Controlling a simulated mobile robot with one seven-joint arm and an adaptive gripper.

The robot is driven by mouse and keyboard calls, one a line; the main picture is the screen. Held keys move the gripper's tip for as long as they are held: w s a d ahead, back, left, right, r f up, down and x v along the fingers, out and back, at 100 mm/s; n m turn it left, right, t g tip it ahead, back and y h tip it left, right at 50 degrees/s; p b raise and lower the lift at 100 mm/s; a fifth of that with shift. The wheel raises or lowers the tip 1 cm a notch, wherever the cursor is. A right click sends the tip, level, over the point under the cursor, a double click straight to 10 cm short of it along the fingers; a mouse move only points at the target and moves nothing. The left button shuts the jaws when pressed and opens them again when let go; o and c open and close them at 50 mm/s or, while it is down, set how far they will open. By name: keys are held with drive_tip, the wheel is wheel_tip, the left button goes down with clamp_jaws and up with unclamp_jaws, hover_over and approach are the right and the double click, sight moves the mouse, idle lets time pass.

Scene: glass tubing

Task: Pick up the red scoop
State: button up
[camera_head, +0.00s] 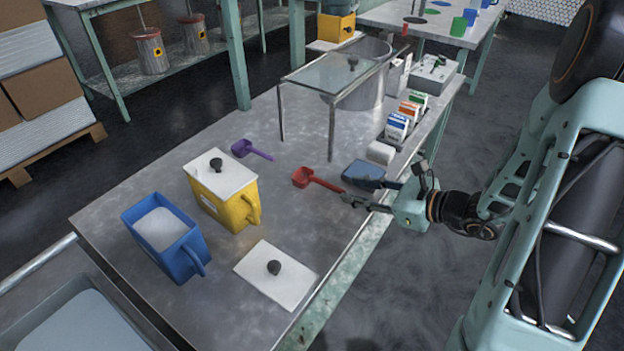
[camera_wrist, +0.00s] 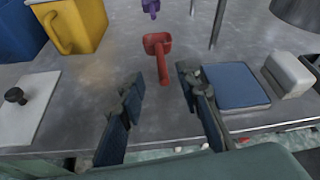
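The red scoop (camera_head: 312,178) lies on the grey metal table, its handle pointing toward my gripper. In the wrist view the red scoop (camera_wrist: 158,52) lies ahead of the fingers, near the middle, with its handle end toward the gap between them. My gripper (camera_head: 368,193) is at the table's right side, by the end of the scoop's handle. In the wrist view my gripper (camera_wrist: 158,92) is open, with two dark blue-padded fingers well apart and nothing between the pads.
A blue pad (camera_head: 363,172) and a white block (camera_head: 380,152) lie close to my gripper. A purple scoop (camera_head: 250,149) lies beyond. A yellow lidded container (camera_head: 228,195), a blue open container (camera_head: 165,240) and a loose white lid (camera_head: 275,272) stand left. A glass-topped stand (camera_head: 333,75) is behind.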

sight(330, 185)
drive_tip(key=b+x, duration=0.3)
drive_tip(key=x, duration=0.7)
drive_tip(key=shift+w+a+f, duration=0.2)
clamp_jaws()
drive_tip(key=shift+r, duration=0.1)
